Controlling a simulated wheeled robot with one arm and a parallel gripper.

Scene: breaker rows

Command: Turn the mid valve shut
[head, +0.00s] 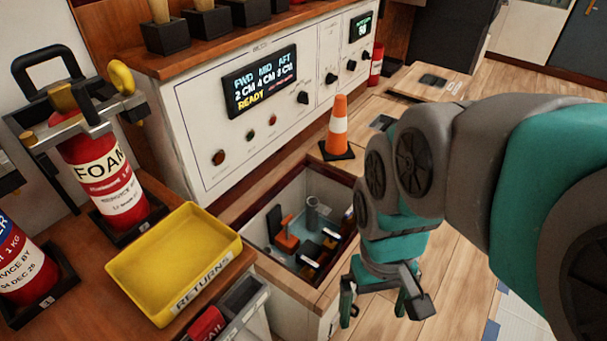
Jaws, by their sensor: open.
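An open hatch (262,240) in the wooden counter shows fittings inside. Among them are an orange handle-like part (285,240), a grey upright cylinder (312,215) and dark parts with pale ends (309,253). I cannot tell which of these, if any, is the mid valve. My gripper (381,297) hangs open and empty at the right of the hatch, its fingers pointing down and apart from the fittings. My arm covers part of the counter to the right. The panel display (260,80) reads FWD 2 CM, MID 4 CM, AFT 8 CM and READY.
An orange and white cone (338,128) stands just behind the hatch. A yellow RETURNS tray (175,262) is at its left, beside a FOAM extinguisher (100,178). The white control panel (200,140) rises behind. Wood floor (455,290) lies open at the lower right.

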